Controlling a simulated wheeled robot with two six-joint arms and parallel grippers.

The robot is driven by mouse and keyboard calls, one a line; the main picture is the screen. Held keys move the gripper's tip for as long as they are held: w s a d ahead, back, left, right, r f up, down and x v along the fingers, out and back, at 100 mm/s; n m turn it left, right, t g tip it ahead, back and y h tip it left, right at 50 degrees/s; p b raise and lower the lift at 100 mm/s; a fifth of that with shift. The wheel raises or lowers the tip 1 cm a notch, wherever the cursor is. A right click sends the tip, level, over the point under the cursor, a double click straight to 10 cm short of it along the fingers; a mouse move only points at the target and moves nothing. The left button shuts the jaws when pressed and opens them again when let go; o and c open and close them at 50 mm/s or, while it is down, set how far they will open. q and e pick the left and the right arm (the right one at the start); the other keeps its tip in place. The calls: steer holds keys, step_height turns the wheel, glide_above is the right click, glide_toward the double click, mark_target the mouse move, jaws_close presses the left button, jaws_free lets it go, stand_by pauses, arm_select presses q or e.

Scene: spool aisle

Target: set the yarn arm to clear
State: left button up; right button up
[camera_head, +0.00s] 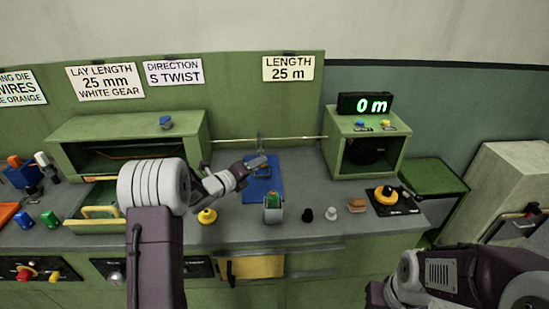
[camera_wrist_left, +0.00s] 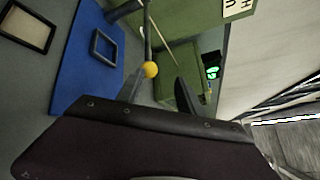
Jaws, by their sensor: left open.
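The yarn arm shows in the left wrist view as a thin dark rod (camera_wrist_left: 147,35) ending in a yellow ball (camera_wrist_left: 150,70). It stands by a blue plate (camera_head: 262,187) on the bench; the plate also shows in the wrist view (camera_wrist_left: 78,70). In the head view a dark upright (camera_head: 260,142) rises at the plate's back edge. My left gripper (camera_head: 262,160) is open over the plate. In the wrist view its fingers (camera_wrist_left: 162,78) are apart, with the ball near the left finger; contact cannot be told. My right forearm shows at the lower right; its gripper is out of view.
A light rod (camera_head: 290,138) runs from the left green housing (camera_head: 75,128) to the right green box (camera_head: 340,150), under a "0 m" display (camera_head: 365,104). A yellow knob (camera_head: 207,216), green-topped holder (camera_head: 273,208) and rotary dial (camera_head: 386,194) stand along the front.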

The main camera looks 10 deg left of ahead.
mark_target(261, 149)
arm_select(q)
steer(key=w+d+f+p, duration=0.1)
steer(key=w+f+p, duration=0.2)
steer(key=w+p, duration=0.3)
steer(key=shift+w+d+f+n+y, duration=0.15)
steer(key=shift+w+d+n+y, duration=0.2)
steer(key=shift+w, duration=0.3)
arm_select(e)
step_height(261, 149, up, 6)
steer(key=shift+s, duration=0.25)
arm_select(q)
jaws_close()
stand_by(0.6)
